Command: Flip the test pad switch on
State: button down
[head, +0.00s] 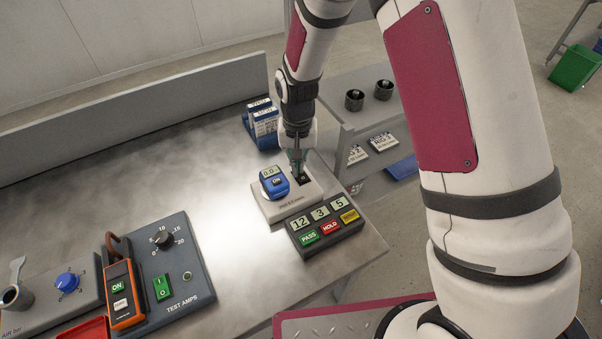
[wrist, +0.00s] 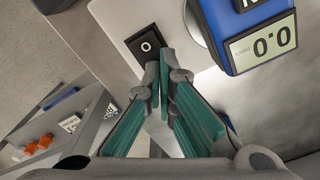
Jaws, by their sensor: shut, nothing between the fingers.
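The test pad (head: 272,212) is a pale flat block near the right end of the metal table. A blue gauge (head: 275,187) sits on it; its display reads 0.0 in the wrist view (wrist: 262,45). The pad's black switch (head: 305,180) is at its far right corner. In the wrist view the switch (wrist: 148,36) shows a white "O" mark. My gripper (head: 299,168) points down over the switch. In the wrist view its shut green fingers (wrist: 165,70) are empty, with the tips close beside the switch. I cannot tell whether they touch it.
A dark box (head: 328,236) with PASS, HOLD and yellow buttons stands just in front of the pad. Blue boxes (head: 263,125) stand behind it. The TEST AMPS panel (head: 190,285) with an orange meter (head: 122,295) is at left. A grey shelf (head: 350,85) stands beyond the table.

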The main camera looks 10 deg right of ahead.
jog(key=shift+f, duration=0.1)
jog(key=shift+r+p, duration=1.45)
jog(key=shift+r, duration=2.1)
jog(key=shift+r, duration=0.2)
jog(key=s+d+r+t, duration=0.1)
jog(key=s+d+r, duration=0.3)
jog(key=r, duration=0.6)
jog(key=s+d+r+t, duration=0.1)
jog(key=s+d+r, duration=0.3)
jog(key=r, duration=0.5)
jog(key=s+d+r+t, duration=0.1)
jog(key=s+d+r, duration=0.1)
jog(key=s, duration=0.3)
jog(key=s+d+r+n+t, duration=0.1)
jog(key=s+d+r, duration=0.1)
jog(key=s, duration=0.4)
jog(key=s+d+r+t, duration=0.1)
jog(key=s+d+r, duration=0.1)
jog(key=s+r, duration=0.2)
jog(key=shift+s+d+r, duration=0.25)
jog(key=shift+s+r, duration=0.05)
jog(key=shift+s, duration=0.9)
